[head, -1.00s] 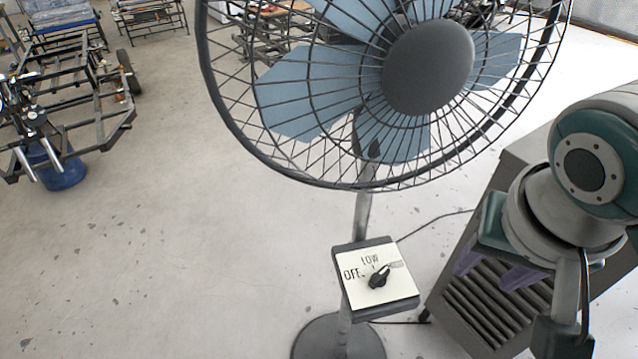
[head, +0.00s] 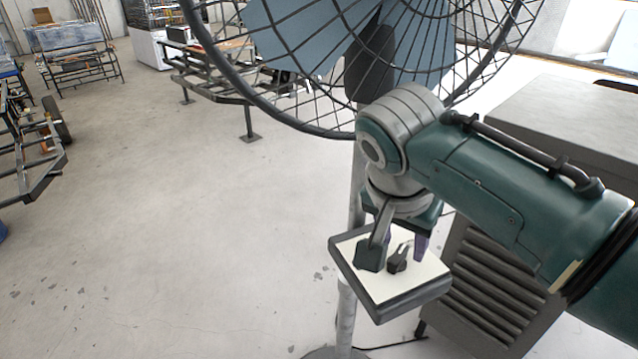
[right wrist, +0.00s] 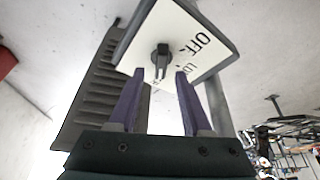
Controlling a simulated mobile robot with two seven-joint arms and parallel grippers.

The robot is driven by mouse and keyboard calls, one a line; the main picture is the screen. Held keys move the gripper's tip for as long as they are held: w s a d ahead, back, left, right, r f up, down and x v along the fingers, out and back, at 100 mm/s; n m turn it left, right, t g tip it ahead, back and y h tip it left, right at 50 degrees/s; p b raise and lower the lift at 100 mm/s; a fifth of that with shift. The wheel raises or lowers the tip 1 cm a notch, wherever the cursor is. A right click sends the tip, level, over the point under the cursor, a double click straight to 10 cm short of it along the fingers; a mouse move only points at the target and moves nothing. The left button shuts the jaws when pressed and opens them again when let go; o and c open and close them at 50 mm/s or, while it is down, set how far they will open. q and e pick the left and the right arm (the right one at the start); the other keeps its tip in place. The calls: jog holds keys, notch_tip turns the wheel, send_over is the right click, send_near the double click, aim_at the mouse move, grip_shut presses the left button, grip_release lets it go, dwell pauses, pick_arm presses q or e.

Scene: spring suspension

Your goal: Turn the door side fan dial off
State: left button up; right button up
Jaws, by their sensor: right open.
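The fan's dial is a small black knob (head: 398,261) on the white face of a control box (head: 412,297) on the fan's pole. In the right wrist view the knob (right wrist: 162,52) sits on the panel (right wrist: 180,30), with OFF and part of LOW readable. Its narrow end appears to point away from OFF, toward a partly hidden label. My right gripper (head: 404,246) is above the panel, close to the knob. In the wrist view the gripper's purple fingers (right wrist: 159,74) are open, with the knob just beyond and between their tips, apparently untouched. My left gripper is not in view.
The fan's wire cage (head: 290,115) rises behind my right wrist. A grey louvered cabinet (head: 490,290) stands close to the right of the box. Metal frames and benches (head: 215,75) stand farther back.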

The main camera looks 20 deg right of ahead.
jog(key=shift+x, duration=0.85)
grip_shut()
